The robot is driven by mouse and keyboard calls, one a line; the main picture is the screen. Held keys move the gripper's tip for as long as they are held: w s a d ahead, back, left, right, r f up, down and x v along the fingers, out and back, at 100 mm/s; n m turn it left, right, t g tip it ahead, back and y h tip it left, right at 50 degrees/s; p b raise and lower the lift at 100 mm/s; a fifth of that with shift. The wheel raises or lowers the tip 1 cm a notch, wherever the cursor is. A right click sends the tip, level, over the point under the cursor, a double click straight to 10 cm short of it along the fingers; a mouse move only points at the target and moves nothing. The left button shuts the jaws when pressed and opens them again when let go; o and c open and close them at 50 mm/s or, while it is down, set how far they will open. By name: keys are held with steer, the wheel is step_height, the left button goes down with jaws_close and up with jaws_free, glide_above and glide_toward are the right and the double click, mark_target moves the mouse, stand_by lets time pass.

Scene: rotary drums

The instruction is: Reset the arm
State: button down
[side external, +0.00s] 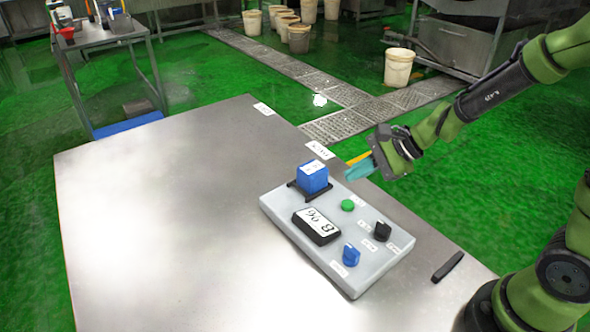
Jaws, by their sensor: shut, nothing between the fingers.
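My gripper (354,168) is shut and empty. It hangs in the air at the right, above and behind the far right edge of the control panel, apart from everything on it. The light grey panel (290,243) lies on the steel table. On it I see a blue cube (312,178) with a white label in a black holder, a green button (347,205), a black display (317,226) with characters on it, a black knob (381,231) and a blue knob (351,255).
The steel table (150,220) is bare to the left of the panel. A black bar (447,267) lies near its right edge. White labels (320,150) lie along the far edge. A cart (100,35), buckets and a drain grate stand beyond on the green floor.

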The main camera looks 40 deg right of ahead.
steer(key=shift+s+a+f, duration=0.1)
steer(key=shift+s, duration=0.15)
steer(key=s+d+r+n+h, duration=0.2)
steer(key=s+r+n+h, duration=0.2)
steer(key=s+r+n, duration=0.8)
steer(key=s+n, duration=0.2)
steer(key=shift+s+r+n, duration=0.2)
steer(key=shift+r+n, duration=0.1)
steer(key=shift+r, duration=0.05)
